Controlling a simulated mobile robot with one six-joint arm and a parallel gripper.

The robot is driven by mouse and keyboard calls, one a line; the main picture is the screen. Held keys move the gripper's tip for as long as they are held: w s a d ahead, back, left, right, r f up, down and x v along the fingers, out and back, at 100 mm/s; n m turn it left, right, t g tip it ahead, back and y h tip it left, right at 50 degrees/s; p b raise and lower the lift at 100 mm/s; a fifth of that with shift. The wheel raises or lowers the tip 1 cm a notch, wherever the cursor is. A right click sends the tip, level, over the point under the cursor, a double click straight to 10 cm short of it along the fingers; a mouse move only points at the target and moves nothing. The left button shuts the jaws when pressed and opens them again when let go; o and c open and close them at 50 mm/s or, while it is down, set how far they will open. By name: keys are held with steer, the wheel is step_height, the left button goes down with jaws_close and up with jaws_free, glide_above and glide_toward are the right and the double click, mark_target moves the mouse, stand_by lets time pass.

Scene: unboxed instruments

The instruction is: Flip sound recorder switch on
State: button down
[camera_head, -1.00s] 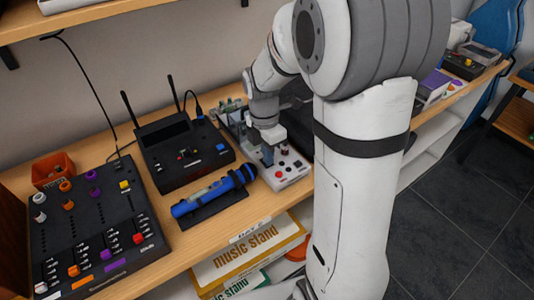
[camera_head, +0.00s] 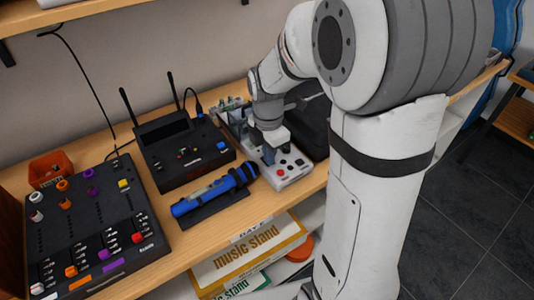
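A light grey device (camera_head: 288,176) with red, white and dark buttons lies on the wooden shelf, right of the blue microphone; it looks like the sound recorder, but I cannot read a label. My gripper (camera_head: 269,157) points down over the device's middle, its blue-grey fingers at or just above the top face. I cannot tell whether they touch it or how far apart they are. The switch is not clearly visible; my gripper and wrist hide part of the device.
A black unit with two antennas (camera_head: 183,150) stands left of the device. A blue microphone (camera_head: 215,190) lies on a dark stand in front. A black mixer (camera_head: 90,228) and an orange box (camera_head: 49,168) are further left. A dark case (camera_head: 314,128) sits close behind on the right.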

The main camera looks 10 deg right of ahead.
steer(key=shift+w+f, duration=0.1)
steer(key=shift+w, duration=0.3)
steer(key=shift+w+f, duration=0.1)
steer(key=shift+w, duration=0.25)
steer(key=shift+a+r+p, duration=0.1)
steer(key=shift+r+p, duration=0.4)
steer(key=shift+p, duration=0.05)
step_height(320, 180, up, 13)
steer(key=p, duration=0.2)
steer(key=shift+w+r, duration=0.2)
steer(key=shift+w, duration=0.1)
